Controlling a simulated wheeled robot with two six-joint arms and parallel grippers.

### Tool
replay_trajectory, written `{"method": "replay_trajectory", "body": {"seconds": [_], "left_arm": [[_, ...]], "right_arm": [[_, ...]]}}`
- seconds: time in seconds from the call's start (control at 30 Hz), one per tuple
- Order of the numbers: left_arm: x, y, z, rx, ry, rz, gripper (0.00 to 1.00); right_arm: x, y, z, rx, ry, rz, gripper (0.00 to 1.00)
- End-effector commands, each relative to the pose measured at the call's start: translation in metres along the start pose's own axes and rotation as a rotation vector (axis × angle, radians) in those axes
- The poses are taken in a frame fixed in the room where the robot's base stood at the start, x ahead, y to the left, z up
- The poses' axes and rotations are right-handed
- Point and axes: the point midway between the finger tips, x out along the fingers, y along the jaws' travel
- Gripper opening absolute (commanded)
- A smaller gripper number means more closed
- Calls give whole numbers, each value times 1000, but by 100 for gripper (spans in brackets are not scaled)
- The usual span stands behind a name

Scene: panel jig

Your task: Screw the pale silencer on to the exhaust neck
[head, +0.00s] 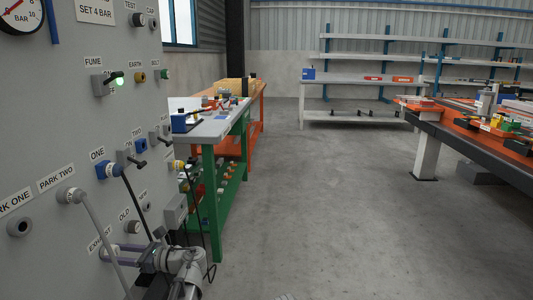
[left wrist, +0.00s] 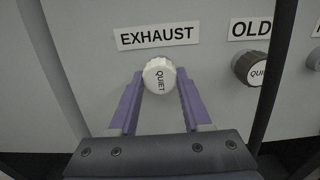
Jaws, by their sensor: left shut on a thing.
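The pale silencer (left wrist: 160,76), a ribbed white cap marked QUIET, is under the EXHAUST label in the left wrist view. It faces the camera and hides the exhaust neck behind it. My left gripper (left wrist: 159,84) is shut on it, one purple finger on each side. In the head view the pale silencer (head: 106,253) shows at the panel's lower edge, with my left gripper (head: 117,251) reaching it from the right. I cannot tell how far it sits on the neck.
A dark silencer (left wrist: 249,68) sits under the OLD label, right of the left gripper. A grey hose (head: 98,235) and a black cable (head: 137,208) hang from the panel (head: 45,130) close by.

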Motion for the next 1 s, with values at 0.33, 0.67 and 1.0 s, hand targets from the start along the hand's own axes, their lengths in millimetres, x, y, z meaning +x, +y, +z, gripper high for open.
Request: {"method": "replay_trajectory", "body": {"seconds": [0.33, 0.67, 1.0], "left_arm": [[1, 1, 0, 318, 1, 3, 0], [1, 1, 0, 524, 2, 2, 0], [0, 1, 0, 521, 1, 1, 71]], "right_arm": [[0, 0, 0, 0, 0, 0, 50], [0, 0, 0, 0, 0, 0, 50], [0, 0, 0, 0, 0, 0, 50]]}}
